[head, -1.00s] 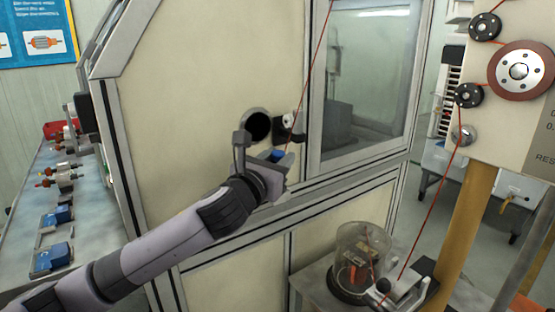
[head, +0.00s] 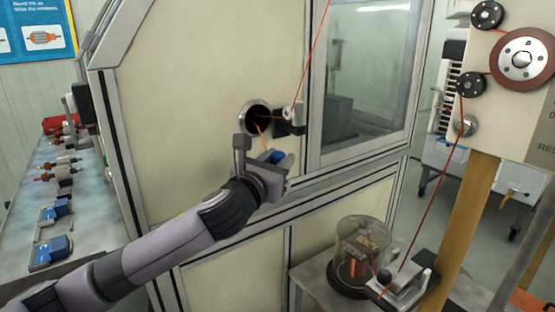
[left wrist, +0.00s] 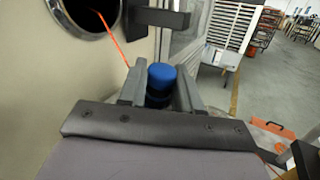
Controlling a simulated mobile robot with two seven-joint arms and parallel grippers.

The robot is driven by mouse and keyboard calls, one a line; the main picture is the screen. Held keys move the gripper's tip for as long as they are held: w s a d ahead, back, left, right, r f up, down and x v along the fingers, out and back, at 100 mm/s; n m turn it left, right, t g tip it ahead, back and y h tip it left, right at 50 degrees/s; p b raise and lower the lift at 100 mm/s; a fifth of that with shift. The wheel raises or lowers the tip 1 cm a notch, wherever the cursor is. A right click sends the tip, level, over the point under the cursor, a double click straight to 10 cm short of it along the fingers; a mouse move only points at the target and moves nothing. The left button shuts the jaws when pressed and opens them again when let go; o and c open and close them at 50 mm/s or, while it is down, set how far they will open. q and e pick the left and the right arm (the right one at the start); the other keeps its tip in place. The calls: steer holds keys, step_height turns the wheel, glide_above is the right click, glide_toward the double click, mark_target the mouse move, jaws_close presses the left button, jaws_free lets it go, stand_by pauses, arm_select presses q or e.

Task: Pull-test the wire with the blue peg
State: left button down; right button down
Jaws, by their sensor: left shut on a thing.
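My left gripper (head: 275,164) is shut on the blue peg (left wrist: 161,75), in front of the cream machine panel. The blue peg also shows in the head view (head: 278,156). The red-orange wire (left wrist: 112,40) runs from the dark round port (head: 258,117) down to the peg; where it meets the peg is hidden. The wire also passes a small white guide (head: 288,114) on a black bracket right of the port, and a strand rises from there along the window frame. My right gripper is not in view.
At the right, a post carries black pulleys (head: 487,15) and a red-brown wheel (head: 522,58) with red wire running down to a clamp (head: 405,283). A clear dome (head: 362,250) stands beside it. A bench (head: 88,200) with blue parts is at the left.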

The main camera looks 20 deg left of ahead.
arm_select(q)
steer(key=c, duration=0.7)
jaws_free()
steer(key=shift+s, duration=0.1)
steer(key=shift+s+a, duration=0.5)
steer(key=shift+s, duration=2.95)
steer(key=s+d+f+n+g+h, duration=0.1)
steer(key=s+d+f+n+g, duration=0.15)
steer(key=f+n, duration=0.7)
steer(key=s+d+f+n+g+h, duration=0.15)
steer(key=s+f+n, duration=0.4)
steer(key=f, duration=0.75)
steer(key=s+a+f+n+g+y, duration=0.1)
steer(key=s+a+f+n+g, duration=0.1)
steer(key=s+f+n, duration=0.7)
steer(key=s+a+f+n+g+y, duration=0.1)
steer(key=s+a+f+n+y, duration=0.1)
steer(key=s+f+n, duration=0.7)
steer(key=a+n+b, duration=0.1)
steer(key=n, duration=0.2)
steer(key=shift+a+f+g, duration=0.2)
steer(key=shift+f+g, duration=0.2)
